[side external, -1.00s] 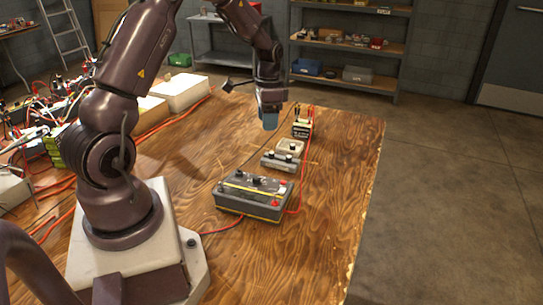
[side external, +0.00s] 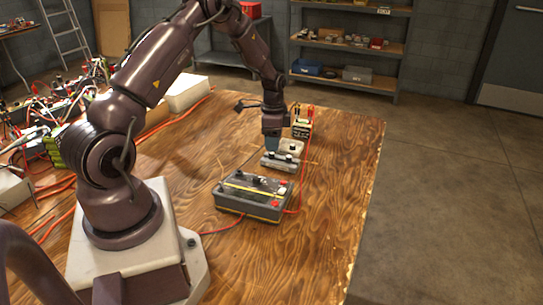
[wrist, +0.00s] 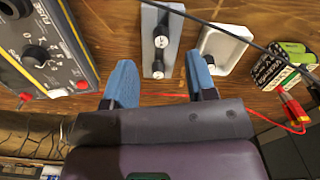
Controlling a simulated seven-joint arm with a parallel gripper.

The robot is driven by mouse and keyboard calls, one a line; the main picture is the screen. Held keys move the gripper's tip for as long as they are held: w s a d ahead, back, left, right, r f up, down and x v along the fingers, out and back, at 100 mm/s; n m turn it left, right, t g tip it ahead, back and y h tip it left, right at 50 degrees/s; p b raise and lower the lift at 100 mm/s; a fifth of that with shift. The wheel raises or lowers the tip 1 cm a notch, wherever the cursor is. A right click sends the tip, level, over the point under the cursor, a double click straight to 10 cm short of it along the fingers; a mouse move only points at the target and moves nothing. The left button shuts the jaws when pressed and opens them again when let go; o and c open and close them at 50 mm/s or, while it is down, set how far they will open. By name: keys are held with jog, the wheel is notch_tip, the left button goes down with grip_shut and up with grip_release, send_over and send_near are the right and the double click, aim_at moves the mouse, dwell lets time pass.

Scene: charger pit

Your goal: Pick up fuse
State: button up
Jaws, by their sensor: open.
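My gripper (wrist: 161,77) is open, its two blue fingers apart and nothing between the tips. In the wrist view a grey block (wrist: 149,58) with dark, silver-topped fittings (wrist: 161,38) lies just beyond the gap between the fingers. A white tray (wrist: 234,38) is to its right, with a small dark and pale piece near its left side. I cannot tell for sure which small piece is the fuse. In the side view my gripper (side external: 272,143) is low over the table, close behind the grey block (side external: 279,163) and beside the white tray (side external: 290,147).
A large grey tester box (wrist: 50,45) with knobs and red jacks stands left of the fingers; it also shows in the side view (side external: 253,196). A battery-like block (side external: 301,128) with red leads stands behind the tray. A red cable crosses near the fingers. The table's right side is clear.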

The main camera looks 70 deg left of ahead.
jog(key=f, duration=0.4)
jog(key=shift+s+a+f, duration=0.1)
jog(key=shift+a+f, duration=0.05)
jog(key=shift+a, duration=0.1)
jog(key=c, duration=0.8)
jog(key=shift+r, duration=0.6)
notch_tip(320, 180, up, 3)
jog(key=shift+s+d+f, duration=0.1)
jog(key=shift+f, duration=0.1)
jog(key=s+d+r, duration=0.2)
jog(key=s+r, duration=0.1)
jog(key=s+d+r, duration=0.3)
jog(key=s, duration=0.1)
jog(key=s+d+r, duration=0.3)
jog(key=s, duration=0.1)
jog(key=shift+d+r, duration=0.1)
jog(key=shift+r, duration=0.05)
